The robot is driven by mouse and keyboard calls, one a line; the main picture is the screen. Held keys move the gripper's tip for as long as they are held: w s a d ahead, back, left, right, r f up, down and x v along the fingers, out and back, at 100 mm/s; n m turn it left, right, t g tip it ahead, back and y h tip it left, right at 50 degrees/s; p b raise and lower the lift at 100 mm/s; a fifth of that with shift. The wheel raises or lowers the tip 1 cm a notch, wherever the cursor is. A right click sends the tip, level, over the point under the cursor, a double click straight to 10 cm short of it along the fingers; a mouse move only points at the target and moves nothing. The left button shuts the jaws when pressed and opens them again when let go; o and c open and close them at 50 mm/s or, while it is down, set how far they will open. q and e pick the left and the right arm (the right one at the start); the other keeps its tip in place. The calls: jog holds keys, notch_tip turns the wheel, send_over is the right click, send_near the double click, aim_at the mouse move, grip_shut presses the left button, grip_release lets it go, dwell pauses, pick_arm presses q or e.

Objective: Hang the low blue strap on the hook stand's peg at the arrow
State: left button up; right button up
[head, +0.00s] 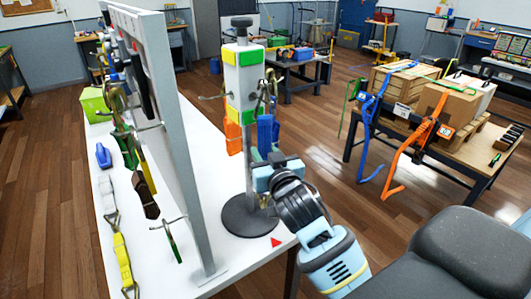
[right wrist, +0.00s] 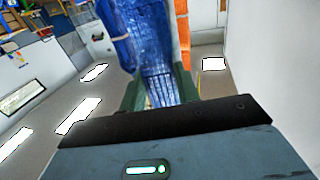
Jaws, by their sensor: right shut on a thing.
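The hook stand (head: 243,85) is a white post with yellow, green and orange patches on a round dark base (head: 238,218). A red arrow (head: 277,242) marks the white table in front of the base. A blue strap (head: 265,132) hangs in a bundle at the post's right side. My right gripper (head: 267,158) is shut on its lower part. The right wrist view shows the blue webbing (right wrist: 150,50) between the two dark green fingers (right wrist: 160,92). I cannot tell whether the strap's top is on a peg. My left gripper is not in view.
A grey panel (head: 175,150) with hanging straps stands left of the post. An orange strap (head: 233,137) hangs on the post's left side, close to the blue one. A peg (head: 210,97) sticks out left. Boxes with straps (head: 445,107) stand on a bench at right.

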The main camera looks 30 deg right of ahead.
dwell(0.3)
jog(key=o, duration=1.2)
jog(key=shift+o, duration=0.2)
jog(key=s+a, duration=0.1)
jog(key=s, duration=0.6)
jog(key=shift+s+a+b, duration=0.2)
jog(key=shift+s+b, duration=0.15)
jog(key=shift+s, duration=0.05)
jog(key=s+a+f+n+g+y, duration=0.15)
jog(key=s+f, duration=0.25)
jog(key=f, duration=0.6)
jog(key=s+a+f+n+g+y, duration=0.1)
jog(key=s+a+f+g, duration=0.2)
jog(key=f, duration=0.7)
jog(key=s+a+f+n+g+y, duration=0.1)
jog(key=s+f+g+y, duration=0.1)
jog(key=s+f, duration=0.55)
jog(key=s+a+f+g, duration=0.2)
jog(key=s+f, duration=0.8)
jog(key=f, duration=0.1)
jog(key=shift+n+y, duration=0.35)
jog(key=shift+y, duration=0.1)
